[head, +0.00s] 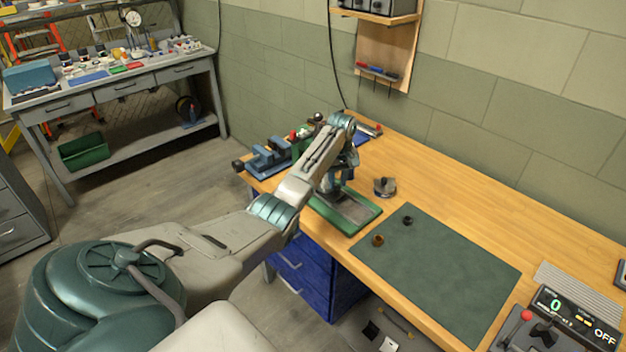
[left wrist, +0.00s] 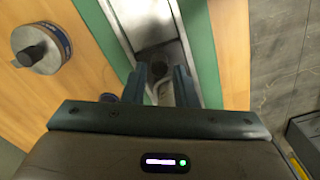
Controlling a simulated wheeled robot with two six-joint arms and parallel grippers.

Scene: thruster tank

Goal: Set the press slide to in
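The press has a green base (head: 322,214) with a grey metal bed (head: 352,208), on the left part of the wooden bench. My left arm hides much of the press in the head view. In the left wrist view a metal channel (left wrist: 143,22) runs between green edges (left wrist: 204,50). The two fingers are apart, one on each side of the channel's middle. I cannot tell whether they touch anything. My right gripper is not in view.
A round metal piece with a dark knob (head: 385,187) stands right of the press. A blue vise (head: 268,158) is behind left. A control box (head: 545,332) reading OFF stands at right.

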